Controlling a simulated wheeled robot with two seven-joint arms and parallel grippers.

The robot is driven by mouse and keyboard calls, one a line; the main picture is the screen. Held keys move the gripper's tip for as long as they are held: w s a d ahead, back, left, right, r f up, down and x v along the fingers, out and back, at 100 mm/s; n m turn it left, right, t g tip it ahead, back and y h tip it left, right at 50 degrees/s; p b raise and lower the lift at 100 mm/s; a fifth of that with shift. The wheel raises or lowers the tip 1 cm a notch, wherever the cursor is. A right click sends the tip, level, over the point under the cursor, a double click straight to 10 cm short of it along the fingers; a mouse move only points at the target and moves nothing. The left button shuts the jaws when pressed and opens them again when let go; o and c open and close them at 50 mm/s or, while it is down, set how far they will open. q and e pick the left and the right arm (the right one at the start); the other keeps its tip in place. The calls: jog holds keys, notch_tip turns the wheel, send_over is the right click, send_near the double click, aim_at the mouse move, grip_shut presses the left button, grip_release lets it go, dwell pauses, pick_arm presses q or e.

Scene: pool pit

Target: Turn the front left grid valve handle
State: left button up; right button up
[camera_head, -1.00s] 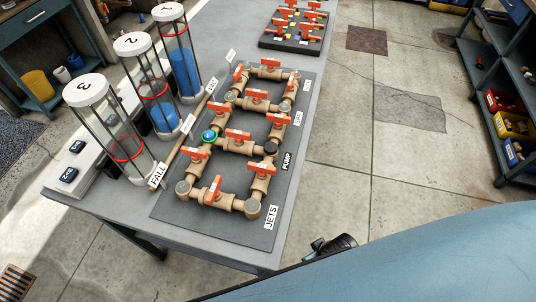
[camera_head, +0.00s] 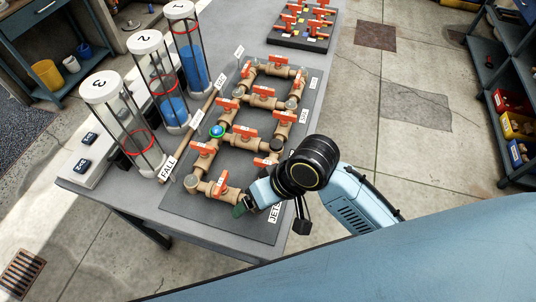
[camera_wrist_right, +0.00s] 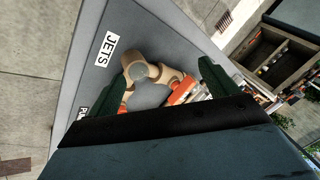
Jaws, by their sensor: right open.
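The pipe grid (camera_head: 233,139) lies on a dark board on the table, with orange valve handles. The front left valve handle (camera_head: 204,149) sits on the left pipe of the front loop, and another orange handle (camera_head: 220,187) sits on the front pipe. My right gripper (camera_head: 243,206) is low at the grid's front right corner, to the right of both handles and apart from the left one. In the wrist view my right gripper (camera_wrist_right: 165,85) is open, with a grey-capped pipe corner (camera_wrist_right: 148,88) and an orange handle (camera_wrist_right: 183,91) showing between its dark fingers. My left gripper is not in view.
Three clear cylinders with white caps, one being cylinder 3 (camera_head: 122,120), stand left of the grid, behind a wooden rail (camera_head: 200,128). A second board of orange handles (camera_head: 301,25) lies at the table's far end. Shelves with bins (camera_head: 515,125) stand at right.

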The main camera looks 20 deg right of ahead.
aim_at(268, 162)
jog(key=w+g, duration=0.1)
jog(key=w+a+r+g, duration=0.1)
jog(key=w, duration=0.1)
jog(key=w+a+m+g+h, duration=0.1)
jog(key=w, duration=0.1)
jog(key=shift+w+a+r+g, duration=0.1)
jog(key=shift+a+r+g, duration=0.05)
jog(key=shift+r+g, duration=0.2)
jog(key=w+d+r+m+g+h, duration=0.2)
jog(key=w+d+r+m, duration=0.7)
jog(key=w+d, duration=0.1)
jog(key=x, duration=1.3)
jog(key=shift+w+f, duration=0.1)
jog(key=shift+f, duration=0.15)
jog(key=c, duration=1)
